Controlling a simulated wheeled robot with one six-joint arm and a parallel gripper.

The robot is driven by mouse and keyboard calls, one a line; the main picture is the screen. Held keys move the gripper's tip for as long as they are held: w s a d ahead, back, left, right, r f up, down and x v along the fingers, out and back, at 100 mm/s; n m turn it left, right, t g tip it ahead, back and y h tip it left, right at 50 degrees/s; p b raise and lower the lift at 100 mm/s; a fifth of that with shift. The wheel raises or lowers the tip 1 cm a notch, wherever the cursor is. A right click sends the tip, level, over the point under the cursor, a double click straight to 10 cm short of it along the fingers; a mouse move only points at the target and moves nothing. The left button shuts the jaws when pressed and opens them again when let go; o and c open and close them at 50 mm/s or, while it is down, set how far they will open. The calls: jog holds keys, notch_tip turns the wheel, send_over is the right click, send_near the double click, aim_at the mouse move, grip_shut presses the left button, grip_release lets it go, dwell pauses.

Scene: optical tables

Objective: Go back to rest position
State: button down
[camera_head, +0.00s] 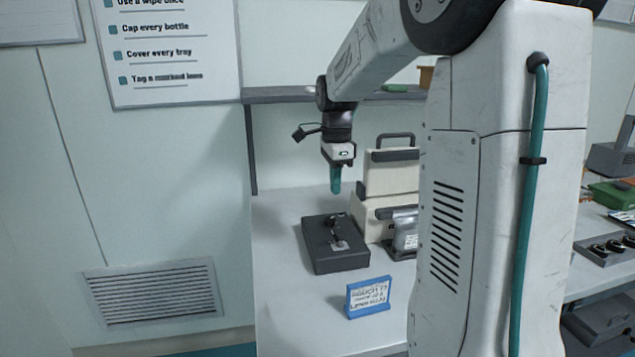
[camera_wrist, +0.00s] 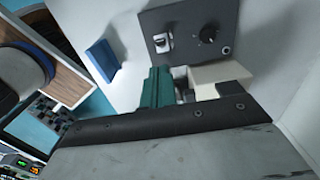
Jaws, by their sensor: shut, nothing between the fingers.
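My gripper (camera_head: 336,182) hangs pointing down in the head view, its teal fingers together and empty. It is above the white table (camera_head: 283,213), over the back of a dark grey box (camera_head: 322,258) with a small lever-like part on top, and apart from it. In the wrist view the teal fingers (camera_wrist: 158,88) show near the middle. The dark box (camera_wrist: 188,20) with a switch and a round knob lies beyond them.
A cream case (camera_head: 388,178) with a handle stands right of my gripper. A blue-framed sign (camera_head: 368,297) stands near the table front. A shelf (camera_head: 285,95) runs behind the arm. My column hides part of the table. Free air lies left of my gripper.

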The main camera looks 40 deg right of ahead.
jog(key=s+a+n+t, duration=0.1)
jog(key=s+a+n, duration=2)
jog(key=s+n, duration=0.2)
jog(key=shift+s+a+f, duration=0.25)
jog(key=shift+s+f, duration=0.15)
jog(key=shift+s, duration=0.95)
